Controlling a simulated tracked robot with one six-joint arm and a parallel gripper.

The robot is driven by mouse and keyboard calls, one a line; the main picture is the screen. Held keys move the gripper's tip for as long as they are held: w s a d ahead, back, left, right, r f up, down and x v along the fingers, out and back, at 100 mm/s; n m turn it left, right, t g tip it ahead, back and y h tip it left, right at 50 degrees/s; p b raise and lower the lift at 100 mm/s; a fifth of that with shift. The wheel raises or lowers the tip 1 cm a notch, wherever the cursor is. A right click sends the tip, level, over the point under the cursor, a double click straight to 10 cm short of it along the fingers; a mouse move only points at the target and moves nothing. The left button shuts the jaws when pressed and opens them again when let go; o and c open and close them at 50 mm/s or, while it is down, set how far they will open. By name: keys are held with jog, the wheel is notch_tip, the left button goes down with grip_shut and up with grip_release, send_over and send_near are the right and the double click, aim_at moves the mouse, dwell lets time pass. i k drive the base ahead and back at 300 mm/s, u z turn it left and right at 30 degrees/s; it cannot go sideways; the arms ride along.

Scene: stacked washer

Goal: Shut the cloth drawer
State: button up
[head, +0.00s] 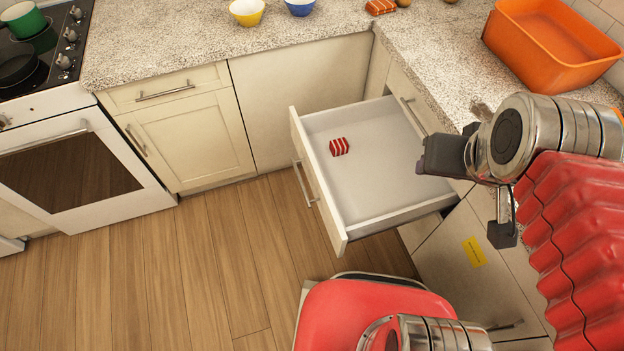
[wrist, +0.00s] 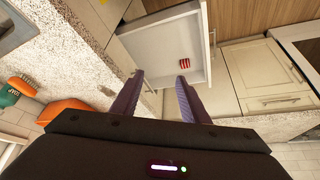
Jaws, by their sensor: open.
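The cloth drawer (head: 375,188) is pulled well out from the right-hand counter run. A small red-and-white striped cloth (head: 339,146) lies inside it, near its front panel. The drawer's bar handle (head: 304,183) is on the outer face of that panel. My gripper (head: 425,165) is above the drawer's inner right side, near the counter edge, apart from the handle. In the wrist view my gripper (wrist: 160,88) has its two fingers spread with nothing between them. The drawer (wrist: 165,40) and the striped cloth (wrist: 185,64) show beyond the fingers.
An orange tub (head: 548,45) stands on the counter at the right. Yellow and blue bowls (head: 247,12) sit on the back counter. A stove with an oven (head: 70,175) is at the left. The wooden floor (head: 180,270) in front of the drawer and cabinets is clear.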

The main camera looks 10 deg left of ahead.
aim_at(372, 188)
jog(key=u, duration=1.15)
jog(key=i, duration=0.35)
jog(key=u, duration=2.35)
